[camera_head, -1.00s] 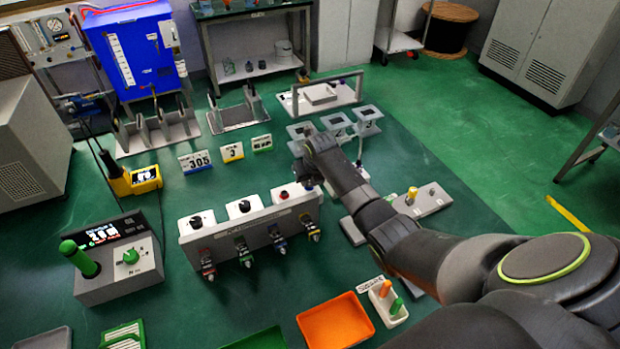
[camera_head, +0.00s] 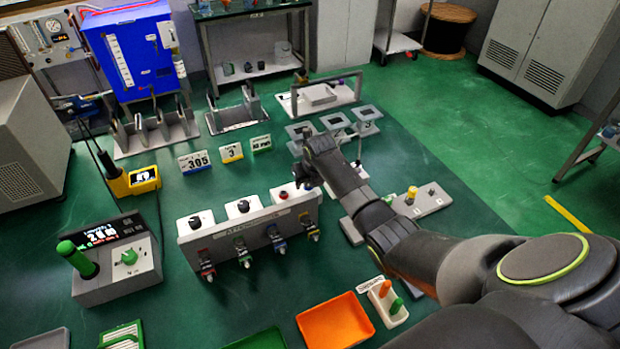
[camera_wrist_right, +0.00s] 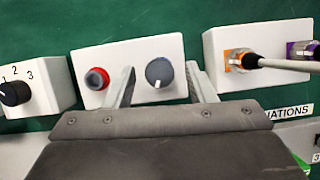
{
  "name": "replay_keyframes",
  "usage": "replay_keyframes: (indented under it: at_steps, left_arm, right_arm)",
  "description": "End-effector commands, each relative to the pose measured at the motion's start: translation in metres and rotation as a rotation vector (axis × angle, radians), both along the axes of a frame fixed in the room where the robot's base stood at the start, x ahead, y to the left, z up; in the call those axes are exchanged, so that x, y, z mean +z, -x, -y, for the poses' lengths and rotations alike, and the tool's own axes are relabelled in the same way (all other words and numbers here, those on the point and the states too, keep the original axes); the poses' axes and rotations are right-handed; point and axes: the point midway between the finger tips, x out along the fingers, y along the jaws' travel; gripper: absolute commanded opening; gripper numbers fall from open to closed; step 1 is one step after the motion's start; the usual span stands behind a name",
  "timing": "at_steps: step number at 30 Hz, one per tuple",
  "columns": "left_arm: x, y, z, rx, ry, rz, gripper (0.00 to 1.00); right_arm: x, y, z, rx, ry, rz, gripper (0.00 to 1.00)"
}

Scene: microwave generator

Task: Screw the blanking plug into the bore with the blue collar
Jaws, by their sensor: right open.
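I cannot tell which small part is the blanking plug. My right gripper (camera_head: 310,179) reaches the console's right end, its fingers mostly hidden in the head view. In the wrist view my right gripper (camera_wrist_right: 162,86) is open and empty. My left gripper is not in view.
In the wrist view, an orange-collared port (camera_wrist_right: 241,60) with a cable is right of the fingers. An orange tray (camera_head: 335,322) and a white holder with orange and green pegs (camera_head: 388,302) lie in front. A grey control box (camera_head: 118,262) stands left.

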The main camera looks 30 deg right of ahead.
Motion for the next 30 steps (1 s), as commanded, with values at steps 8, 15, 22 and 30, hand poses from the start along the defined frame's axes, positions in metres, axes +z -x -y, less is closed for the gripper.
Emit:
replay_keyframes:
  at_steps: [8,15,22,30]
  left_arm:
    - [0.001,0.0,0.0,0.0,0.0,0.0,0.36]
    - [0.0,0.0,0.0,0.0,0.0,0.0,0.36]
    - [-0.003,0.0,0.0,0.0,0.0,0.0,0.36]
    - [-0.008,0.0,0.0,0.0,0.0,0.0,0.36]
  right_arm:
    - [0.018,0.007,0.0,0.001,0.001,0.002,0.5]
    - [0.051,0.02,-0.002,0.001,0.001,0.003,0.5]
    - [0.089,0.035,-0.004,0.001,0.001,0.005,0.5]
    - [0.134,0.055,-0.006,0.001,0.002,0.003,0.5]
